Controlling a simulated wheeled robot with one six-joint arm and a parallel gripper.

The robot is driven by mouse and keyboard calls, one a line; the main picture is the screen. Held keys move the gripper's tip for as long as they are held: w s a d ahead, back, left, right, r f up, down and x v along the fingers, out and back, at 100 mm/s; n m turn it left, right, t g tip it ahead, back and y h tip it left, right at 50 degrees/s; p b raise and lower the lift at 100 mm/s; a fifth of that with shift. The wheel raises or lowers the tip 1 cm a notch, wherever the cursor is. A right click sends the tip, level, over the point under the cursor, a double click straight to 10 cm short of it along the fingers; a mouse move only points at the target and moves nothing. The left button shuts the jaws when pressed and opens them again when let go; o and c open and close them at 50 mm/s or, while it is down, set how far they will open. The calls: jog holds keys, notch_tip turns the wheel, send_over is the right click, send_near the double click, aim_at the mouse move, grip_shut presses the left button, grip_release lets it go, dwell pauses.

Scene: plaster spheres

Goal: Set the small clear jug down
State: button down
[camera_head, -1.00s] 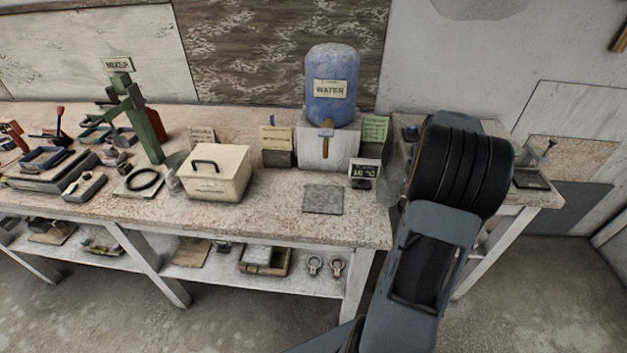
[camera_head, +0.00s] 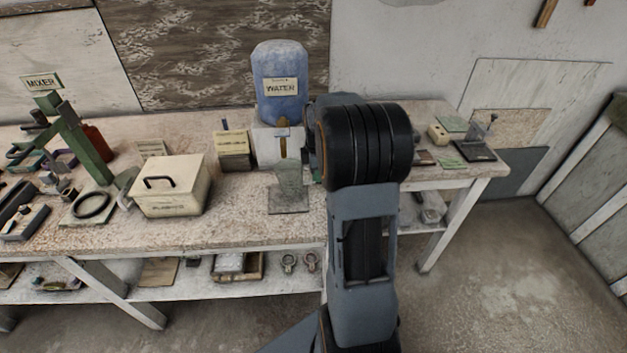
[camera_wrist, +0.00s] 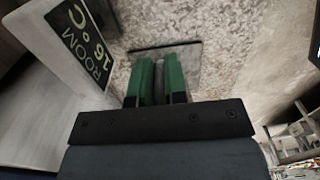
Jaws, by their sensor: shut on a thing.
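The small clear jug (camera_head: 290,175) is a faint, see-through shape in the head view, over the square grey mat (camera_head: 289,208) in front of the water dispenser. I cannot tell whether its base touches the mat. My gripper's green fingers (camera_wrist: 160,82) are close together in the wrist view, shut on the jug, which hardly shows between them. The mat (camera_wrist: 190,60) lies beyond the fingertips there.
The blue water tank (camera_head: 281,97) stands on its white stand behind the mat. A cream lidded box (camera_head: 170,187) is to the left. The "ROOM 16 °C" display (camera_wrist: 85,45) is close at left in the wrist view. Bare bench lies between box and mat.

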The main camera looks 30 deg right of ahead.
jog(key=shift+w+a, duration=0.1)
jog(key=shift+a, duration=0.1)
jog(key=f, duration=0.2)
jog(key=a+f, duration=0.1)
jog(key=shift+w, duration=0.3)
jog(key=shift+f, duration=0.25)
jog(key=shift+f, duration=0.2)
jog(key=c, duration=1.1)
grip_release()
jog(key=shift+s, duration=0.1)
jog(key=shift+c, duration=0.2)
jog(key=shift+r, duration=0.1)
notch_tip(320, 180, up, 12)
jog(key=shift+a+r+p, duration=0.1)
jog(key=shift+p, duration=0.3)
